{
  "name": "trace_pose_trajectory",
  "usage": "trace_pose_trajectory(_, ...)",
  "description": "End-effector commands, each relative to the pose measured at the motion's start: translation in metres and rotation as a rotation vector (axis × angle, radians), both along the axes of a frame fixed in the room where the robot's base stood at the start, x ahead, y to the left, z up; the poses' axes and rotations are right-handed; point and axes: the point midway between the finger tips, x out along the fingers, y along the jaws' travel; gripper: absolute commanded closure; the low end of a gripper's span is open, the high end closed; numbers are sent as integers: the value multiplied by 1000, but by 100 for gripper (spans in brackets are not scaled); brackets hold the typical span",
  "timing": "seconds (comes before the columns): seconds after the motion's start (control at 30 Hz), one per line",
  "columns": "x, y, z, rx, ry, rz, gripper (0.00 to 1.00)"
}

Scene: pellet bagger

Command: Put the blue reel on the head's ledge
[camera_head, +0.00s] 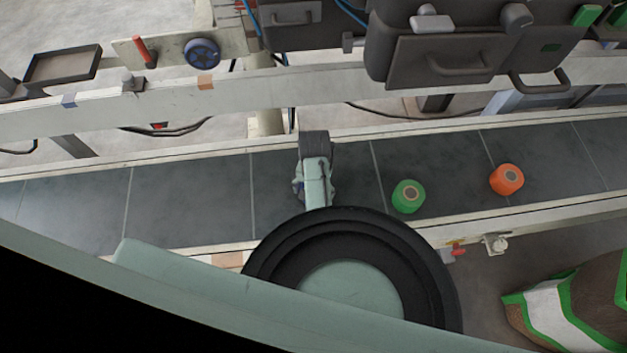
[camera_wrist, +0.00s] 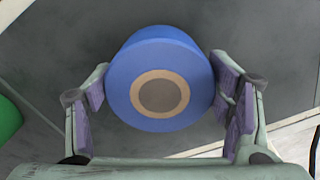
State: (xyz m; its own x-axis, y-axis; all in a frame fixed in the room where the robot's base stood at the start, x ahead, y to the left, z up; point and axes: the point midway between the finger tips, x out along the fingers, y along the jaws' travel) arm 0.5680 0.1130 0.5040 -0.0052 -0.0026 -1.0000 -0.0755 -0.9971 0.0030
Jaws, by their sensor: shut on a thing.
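The blue reel (camera_wrist: 165,50) has a tan ring and a brown core on its face. In the wrist view it sits between the two fingers of my gripper (camera_wrist: 160,98), whose purple pads press on its sides. Dark belt shows behind it; I cannot tell whether it rests on the belt or hangs just above. In the head view my gripper (camera_head: 313,188) is over the conveyor and the reel is hidden by my arm. A dark grey machine head (camera_head: 440,62) with handles stands at the top right; I cannot make out its ledge for certain.
A green reel (camera_head: 408,196) and an orange reel (camera_head: 506,179) stand on the conveyor belt (camera_head: 190,205) to the right. Pale rails edge the belt. A small dark tray (camera_head: 62,66) and a blue handwheel (camera_head: 202,53) are at upper left. A bag (camera_head: 575,300) lies lower right.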

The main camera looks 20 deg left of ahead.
Motion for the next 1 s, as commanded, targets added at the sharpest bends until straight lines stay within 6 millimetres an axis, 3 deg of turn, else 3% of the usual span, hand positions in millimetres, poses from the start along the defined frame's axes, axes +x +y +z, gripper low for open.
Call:
trace_pose_trajectory(0.43, -4, -1, -11, 1, -3, 0, 67)
trace_pose_trajectory(0.47, -5, -1, -11, 1, -3, 0, 24)
trace_pose_trajectory(0.73, -5, 0, -11, 1, -3, 0, 6)
trace_pose_trajectory(1.0, -4, 0, -11, 2, -3, 0, 6)
